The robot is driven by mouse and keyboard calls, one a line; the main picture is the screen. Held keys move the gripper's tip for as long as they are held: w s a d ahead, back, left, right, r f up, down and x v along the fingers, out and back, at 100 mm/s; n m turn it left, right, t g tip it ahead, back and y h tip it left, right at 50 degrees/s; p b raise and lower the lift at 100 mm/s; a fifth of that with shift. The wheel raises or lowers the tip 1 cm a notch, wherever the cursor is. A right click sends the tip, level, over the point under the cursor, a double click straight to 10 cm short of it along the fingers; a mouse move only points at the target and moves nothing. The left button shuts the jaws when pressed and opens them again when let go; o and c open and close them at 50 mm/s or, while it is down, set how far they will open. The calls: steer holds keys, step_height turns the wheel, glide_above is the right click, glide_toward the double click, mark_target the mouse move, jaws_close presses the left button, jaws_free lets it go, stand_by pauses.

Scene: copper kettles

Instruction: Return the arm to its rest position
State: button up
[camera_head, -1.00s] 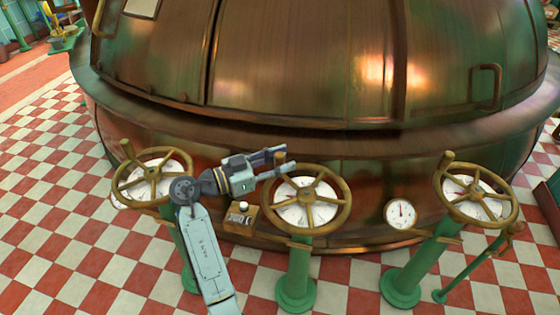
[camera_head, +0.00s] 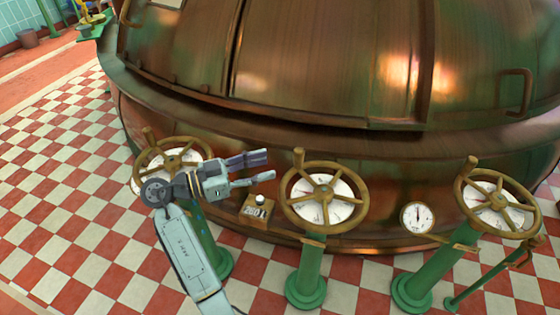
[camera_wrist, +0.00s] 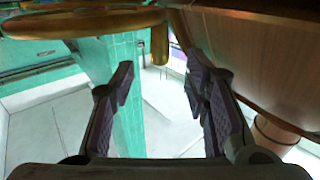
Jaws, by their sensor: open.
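My gripper (camera_head: 268,166) is open and empty in the head view, pointing right, between the left handwheel (camera_head: 172,160) and the middle handwheel (camera_head: 324,192). Its fingertips are left of the middle wheel's rim in the picture; I cannot tell the distance in depth. My forearm covers part of the left wheel and its green post. In the wrist view the two dark fingers (camera_wrist: 160,95) stand wide apart with nothing between them. A brass wheel rim (camera_wrist: 80,22) crosses the top left of that view, and a brass handle knob (camera_wrist: 160,44) hangs near its centre.
The big copper kettle (camera_head: 330,70) fills the back. A small counter box (camera_head: 257,211) sits below my gripper in the picture. A round gauge (camera_head: 417,217) and a right handwheel (camera_head: 497,203) stand to the right. Checkered floor (camera_head: 60,200) at left is open.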

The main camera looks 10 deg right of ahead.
steer(key=shift+s+a, duration=0.15)
steer(key=shift+a, duration=0.75)
